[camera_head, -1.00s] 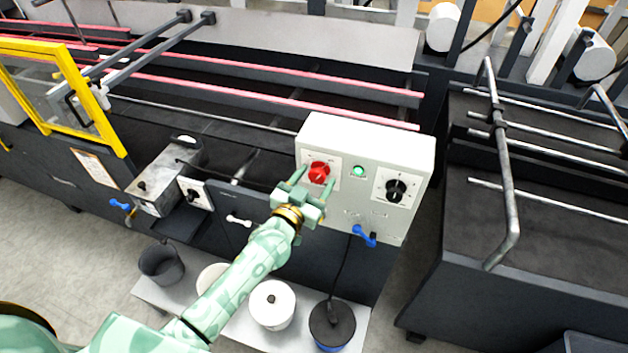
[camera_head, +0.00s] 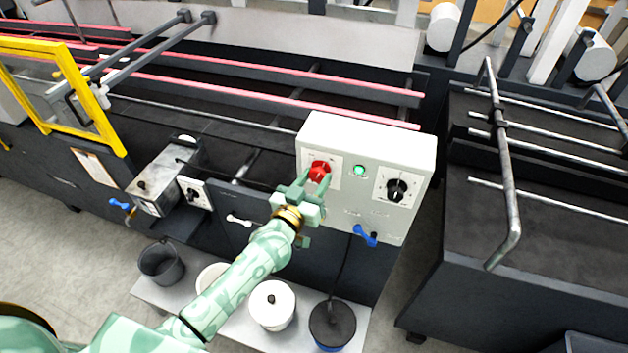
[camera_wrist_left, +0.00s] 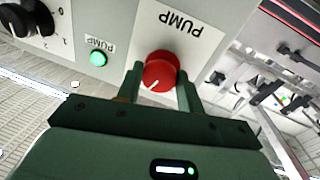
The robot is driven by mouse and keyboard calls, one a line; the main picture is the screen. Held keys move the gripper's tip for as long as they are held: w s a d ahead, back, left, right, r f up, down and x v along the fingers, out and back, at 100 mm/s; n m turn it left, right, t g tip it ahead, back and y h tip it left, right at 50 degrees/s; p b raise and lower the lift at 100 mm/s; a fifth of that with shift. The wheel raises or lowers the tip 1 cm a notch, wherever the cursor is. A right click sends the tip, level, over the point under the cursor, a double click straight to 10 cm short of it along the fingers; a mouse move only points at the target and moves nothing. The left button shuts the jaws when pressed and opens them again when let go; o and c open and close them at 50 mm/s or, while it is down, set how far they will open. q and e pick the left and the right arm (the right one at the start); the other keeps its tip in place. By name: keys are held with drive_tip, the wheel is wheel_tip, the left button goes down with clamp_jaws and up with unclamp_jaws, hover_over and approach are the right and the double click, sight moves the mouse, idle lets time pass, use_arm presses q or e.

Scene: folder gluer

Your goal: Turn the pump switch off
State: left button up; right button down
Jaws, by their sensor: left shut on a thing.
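The pump switch is a red round knob (camera_head: 319,170) on a white plate on the front of a light grey control box (camera_head: 388,232). In the left wrist view the knob (camera_wrist_left: 160,71) carries a white pointer line and sits beside the word PUMP. My left gripper (camera_head: 314,184) is shut on the knob, one finger on each side of it. Its fingers also show in the left wrist view (camera_wrist_left: 160,84). A green pump lamp (camera_head: 359,171) to the right of the knob is lit; it shows in the left wrist view too (camera_wrist_left: 98,58). My right gripper is not in view.
A black dial (camera_head: 396,190) is at the box's right and a blue-handled valve (camera_head: 365,236) below it. A smaller black switch (camera_head: 194,193) is further left. Pots, including a white one (camera_head: 271,305), stand on a low shelf below my arm.

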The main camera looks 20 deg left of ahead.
use_arm(q)
drive_tip(key=n, duration=0.6)
drive_tip(key=shift+d+t+y+b, duration=0.1)
drive_tip(key=shift+t+y+b, duration=0.2)
drive_tip(key=shift+t+b, duration=0.1)
drive_tip(key=n, duration=0.6)
drive_tip(key=shift+t+y, duration=0.3)
drive_tip(key=shift+y, duration=0.1)
drive_tip(key=shift+n, duration=0.3)
drive_tip(key=o, duration=1)
drive_tip(key=s, duration=0.5)
drive_tip(key=s+f+b, duration=0.1)
drive_tip(key=s, duration=0.4)
drive_tip(key=s+a+f, duration=0.1)
drive_tip(key=s, duration=0.5)
drive_tip(key=shift+a+f+b, duration=0.1)
drive_tip(key=shift+f+b, duration=0.1)
drive_tip(key=shift+b, duration=0.15)
